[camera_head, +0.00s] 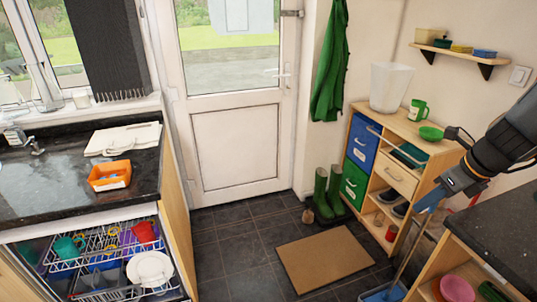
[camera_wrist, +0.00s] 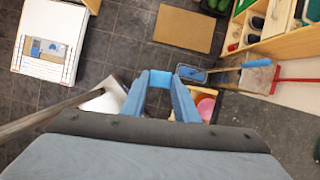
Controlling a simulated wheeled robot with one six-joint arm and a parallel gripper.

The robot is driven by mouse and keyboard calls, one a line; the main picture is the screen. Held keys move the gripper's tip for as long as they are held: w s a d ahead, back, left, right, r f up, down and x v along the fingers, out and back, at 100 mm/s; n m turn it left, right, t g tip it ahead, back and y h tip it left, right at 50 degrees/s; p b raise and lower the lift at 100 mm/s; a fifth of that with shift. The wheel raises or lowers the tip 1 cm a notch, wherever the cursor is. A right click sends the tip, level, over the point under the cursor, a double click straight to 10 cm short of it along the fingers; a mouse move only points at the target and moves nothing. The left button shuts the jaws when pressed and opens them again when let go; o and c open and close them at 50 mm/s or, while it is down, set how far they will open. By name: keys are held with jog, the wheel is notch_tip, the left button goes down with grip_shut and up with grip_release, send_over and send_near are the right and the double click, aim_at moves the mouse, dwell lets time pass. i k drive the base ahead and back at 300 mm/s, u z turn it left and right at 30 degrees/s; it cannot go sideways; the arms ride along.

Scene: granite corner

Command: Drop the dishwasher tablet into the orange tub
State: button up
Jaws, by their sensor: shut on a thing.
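My gripper (camera_head: 430,200) is at the right in the head view, pointing down in front of the wooden shelf unit. In the wrist view my gripper (camera_wrist: 160,84) has its blue fingers shut on a small blue block between the tips, which looks like the dishwasher tablet (camera_wrist: 160,78). The tablet cannot be made out in the head view. The orange tub (camera_head: 110,184) stands far to the left, on the dark counter.
The dark left counter (camera_head: 60,195) also bears a white board (camera_head: 130,137). Below it a loaded dishwasher rack (camera_head: 95,245) is pulled out. Another dark counter (camera_head: 500,215) is at the right. A doormat (camera_head: 325,260) lies on the open floor; green boots (camera_head: 327,192) stand behind it.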

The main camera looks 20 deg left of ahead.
aim_at(122, 181)
jog(key=u, duration=0.95)
jog(key=i, duration=3.35)
jog(key=u, duration=3.3)
jog(key=i, duration=0.45)
jog(key=u, duration=0.05)
